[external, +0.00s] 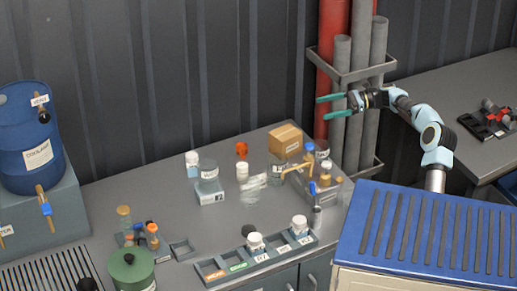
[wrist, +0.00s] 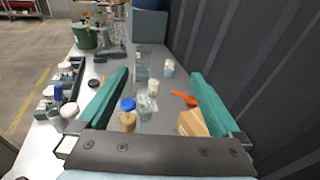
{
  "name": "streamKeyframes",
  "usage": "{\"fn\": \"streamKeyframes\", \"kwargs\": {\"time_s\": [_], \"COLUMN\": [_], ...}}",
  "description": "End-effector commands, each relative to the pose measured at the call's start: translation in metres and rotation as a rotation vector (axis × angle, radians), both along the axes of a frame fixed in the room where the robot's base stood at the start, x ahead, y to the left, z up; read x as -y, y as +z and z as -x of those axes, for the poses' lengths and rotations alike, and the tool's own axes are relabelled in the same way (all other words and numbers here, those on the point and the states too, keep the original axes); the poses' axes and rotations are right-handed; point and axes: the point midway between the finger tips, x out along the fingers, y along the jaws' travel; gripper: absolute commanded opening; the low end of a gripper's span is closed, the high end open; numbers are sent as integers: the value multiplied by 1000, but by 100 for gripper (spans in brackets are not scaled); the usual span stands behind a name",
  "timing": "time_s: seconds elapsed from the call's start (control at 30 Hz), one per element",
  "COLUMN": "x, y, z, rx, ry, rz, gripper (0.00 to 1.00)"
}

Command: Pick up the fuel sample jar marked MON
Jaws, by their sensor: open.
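Several small jars stand on the grey bench, and I cannot read MON on any of them. Two white-lidded jars, one left (external: 256,242) and one right (external: 299,225), sit in the labelled rack (external: 212,268) along the bench front. Other white-capped jars stand further back: one at centre (external: 242,171) and one at the left (external: 192,158). My gripper (external: 322,107) is open and empty, high above the back right of the bench by the pipes. In the wrist view, its green fingers (wrist: 159,72) are spread above the bench, with a white-capped jar (wrist: 153,86) visible between them.
A cardboard box (external: 285,139), an orange object (external: 241,149) and blue-capped bottles (external: 311,189) crowd the bench's right. A green pot (external: 132,269) and blue barrel (external: 30,140) are at left. Pipes (external: 378,90) and a dark wall stand behind.

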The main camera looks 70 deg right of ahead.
Motion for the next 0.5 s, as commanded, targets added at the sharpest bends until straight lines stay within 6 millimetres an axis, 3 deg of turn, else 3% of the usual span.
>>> {"fn": "streamKeyframes", "kwargs": {"time_s": [0.03, 0.2, 0.5], "x": [15, 53, 48], "y": [-1, 6, -105], "z": [14, 56, 51], "rx": [24, 95, 88], "ry": [-28, -92, -84], "rz": [-27, -108, -112], "gripper": [100, 100, 100]}}
